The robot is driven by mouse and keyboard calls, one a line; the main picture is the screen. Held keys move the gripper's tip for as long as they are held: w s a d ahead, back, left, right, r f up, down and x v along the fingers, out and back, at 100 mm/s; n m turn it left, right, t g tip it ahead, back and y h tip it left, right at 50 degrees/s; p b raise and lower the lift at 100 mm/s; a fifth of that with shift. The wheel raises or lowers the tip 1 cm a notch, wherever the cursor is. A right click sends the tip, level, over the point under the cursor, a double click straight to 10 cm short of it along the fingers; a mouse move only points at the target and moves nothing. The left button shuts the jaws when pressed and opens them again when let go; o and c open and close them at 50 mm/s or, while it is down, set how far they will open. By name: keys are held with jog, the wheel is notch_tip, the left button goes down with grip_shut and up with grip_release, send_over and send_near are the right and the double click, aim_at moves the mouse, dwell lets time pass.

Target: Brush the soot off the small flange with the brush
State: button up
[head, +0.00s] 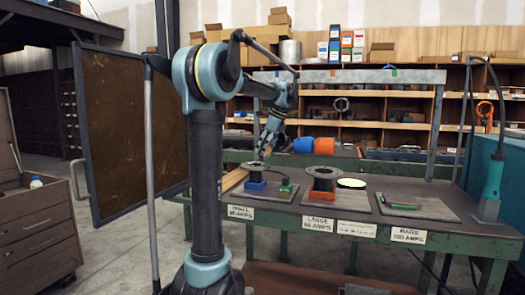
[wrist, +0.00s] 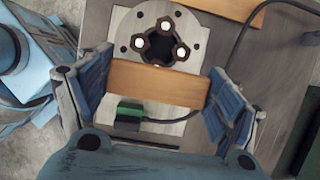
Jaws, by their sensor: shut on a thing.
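The small flange (head: 257,168) stands on the left plate of the bench, above the "SMALL" label. In the wrist view the flange (wrist: 192,18) is a pale plate with a dark central bore, bolt holes and several brown hexagonal pieces with white centres. My gripper (wrist: 158,90) is shut on the brush (wrist: 158,82), whose plain wooden back spans between the blue finger pads. The brush covers the flange's near edge in that view; its bristles are hidden, so I cannot tell whether they touch. In the head view my gripper (head: 265,143) is above the small flange; soot is not clearly distinguishable.
A green block (wrist: 130,115) with a dark cable lies near the flange. A wooden plank (head: 232,180) lies left. Orange (head: 303,145) and blue (head: 325,146) cylinders are behind.

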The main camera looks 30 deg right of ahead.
jog(key=shift+f, duration=1.7)
jog(key=shift+w, duration=0.1)
jog(key=shift+w+a+r, duration=0.1)
jog(key=shift+w+a, duration=0.85)
jog(key=shift+w, duration=0.1)
jog(key=shift+w+a, duration=1.85)
jog(key=shift+w, duration=0.3)
jog(key=shift+s+d, duration=1.4)
jog(key=shift+s, duration=0.25)
jog(key=shift+s+d, duration=1.4)
jog(key=shift+s, duration=0.25)
jog(key=shift+w+a+f, duration=0.1)
jog(key=shift+w+a, duration=1.3)
jog(key=shift+w, duration=0.25)
jog(key=shift+w+a+f, duration=0.1)
jog(key=shift+w+a, duration=1.3)
jog(key=shift+w, duration=0.25)
jog(key=shift+s+d+r, duration=0.1)
jog(key=shift+s+d, duration=0.95)
jog(key=shift+s, duration=0.15)
